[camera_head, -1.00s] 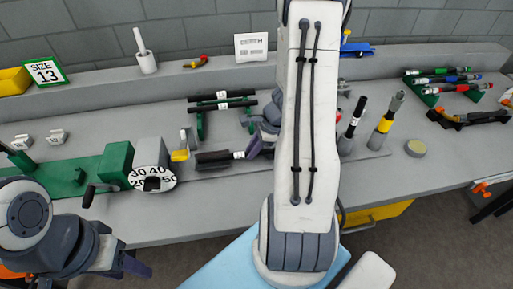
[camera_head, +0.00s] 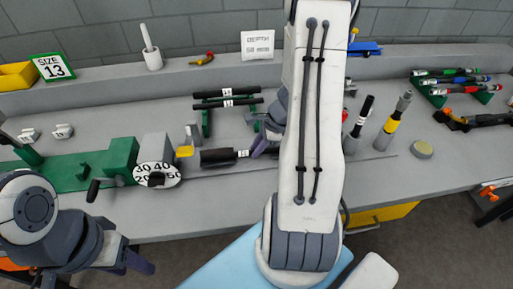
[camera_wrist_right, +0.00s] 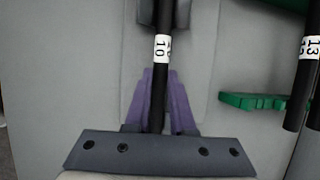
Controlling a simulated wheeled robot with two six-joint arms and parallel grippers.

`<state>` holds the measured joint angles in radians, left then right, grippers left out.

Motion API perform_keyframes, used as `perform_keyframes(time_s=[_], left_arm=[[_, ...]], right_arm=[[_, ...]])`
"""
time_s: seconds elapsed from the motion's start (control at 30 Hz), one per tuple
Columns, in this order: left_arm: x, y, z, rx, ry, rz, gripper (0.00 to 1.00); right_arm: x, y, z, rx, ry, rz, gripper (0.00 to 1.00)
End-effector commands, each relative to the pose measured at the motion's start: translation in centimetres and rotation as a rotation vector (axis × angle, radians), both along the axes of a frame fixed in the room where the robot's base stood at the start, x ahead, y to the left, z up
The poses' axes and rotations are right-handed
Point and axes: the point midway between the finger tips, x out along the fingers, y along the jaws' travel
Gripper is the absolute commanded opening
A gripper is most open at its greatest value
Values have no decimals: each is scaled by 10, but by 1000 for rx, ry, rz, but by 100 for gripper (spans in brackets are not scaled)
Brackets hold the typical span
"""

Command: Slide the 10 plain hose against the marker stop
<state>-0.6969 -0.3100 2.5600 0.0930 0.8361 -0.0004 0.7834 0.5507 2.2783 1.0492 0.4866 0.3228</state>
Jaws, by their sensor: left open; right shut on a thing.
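The 10 plain hose is a thin black rod with a white band reading 10 (camera_wrist_right: 162,48); its band also shows in the head view (camera_head: 243,154). My right gripper (camera_wrist_right: 160,100) is shut around the hose below the band. In the head view the right gripper (camera_head: 266,142) is partly hidden by my arm. The hose's far part lies at a thicker dark block (camera_head: 217,157). Left of that block stands a grey upright with a yellow piece (camera_head: 185,151), perhaps the marker stop. Contact between hose and stop cannot be made out. My left gripper (camera_head: 136,262) is open and empty at lower left.
A green rack (camera_head: 206,122) with black hoses stands behind; a 13 hose (camera_wrist_right: 311,50) is at right in the wrist view. A green machine with a numbered dial (camera_head: 158,174) is at left. Upright tools (camera_head: 393,120) stand right of my arm.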

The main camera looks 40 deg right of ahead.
Motion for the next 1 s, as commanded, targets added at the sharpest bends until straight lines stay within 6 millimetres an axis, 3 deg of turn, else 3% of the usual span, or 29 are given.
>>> perform_keyframes(time_s=[1.0], left_arm=[[0,0,-5,0,0,0,50]], right_arm=[[11,18,0,0,0,0,0]])
